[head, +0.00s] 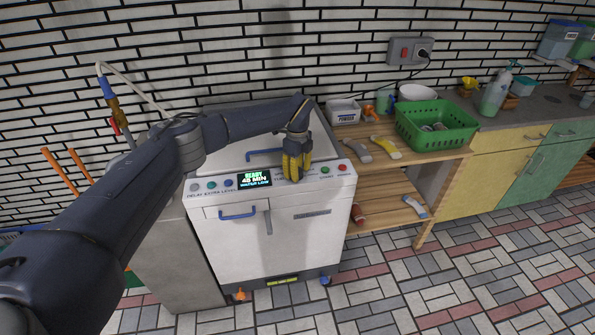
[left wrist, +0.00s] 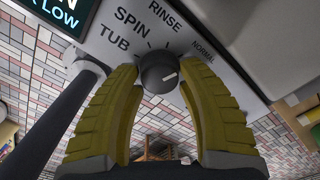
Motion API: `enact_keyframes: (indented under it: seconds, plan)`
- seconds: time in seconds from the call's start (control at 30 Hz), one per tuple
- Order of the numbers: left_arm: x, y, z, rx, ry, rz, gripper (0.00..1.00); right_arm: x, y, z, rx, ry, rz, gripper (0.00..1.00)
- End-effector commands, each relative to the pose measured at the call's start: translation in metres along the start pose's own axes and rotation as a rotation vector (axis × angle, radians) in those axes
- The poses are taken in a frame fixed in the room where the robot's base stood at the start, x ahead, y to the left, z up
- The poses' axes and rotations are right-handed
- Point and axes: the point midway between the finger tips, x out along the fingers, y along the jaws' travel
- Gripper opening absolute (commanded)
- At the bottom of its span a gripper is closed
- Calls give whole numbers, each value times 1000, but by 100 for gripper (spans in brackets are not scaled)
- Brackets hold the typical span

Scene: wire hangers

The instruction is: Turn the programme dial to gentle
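The programme dial (left wrist: 160,72) is a dark round knob on the white machine's (head: 285,240) front panel. In the left wrist view, the labels TUB, SPIN, RINSE and NORMAL fan around it. I see no gentle label. In the head view the fingers hide the dial. My right gripper is not in view.
A lit display (head: 254,179) reads READY, 45 MIN, WATER LOW. Coloured buttons (head: 212,185) lie to its left, others right of the gripper. A blue handle (head: 237,215) sits below. A wooden bench (head: 378,185) with a green basket (head: 435,125) stands to the right.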

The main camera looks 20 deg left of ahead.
Motion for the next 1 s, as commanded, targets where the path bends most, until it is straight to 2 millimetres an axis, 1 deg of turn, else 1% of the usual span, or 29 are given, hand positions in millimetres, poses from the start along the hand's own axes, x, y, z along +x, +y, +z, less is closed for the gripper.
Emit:
enact_keyframes:
  seconds: [0.03,0.3,0.73,0.87,1.0]
  plan:
    - [0,0,0,0,0,0,31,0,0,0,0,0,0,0]
    - [0,0,0,0,0,0,1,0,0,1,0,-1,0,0]
    - [0,0,-1,31,2,2,0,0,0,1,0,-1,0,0]
    - [0,0,-1,93,2,2,0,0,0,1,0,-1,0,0]
    - [0,1,-1,196,2,3,0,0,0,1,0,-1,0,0]
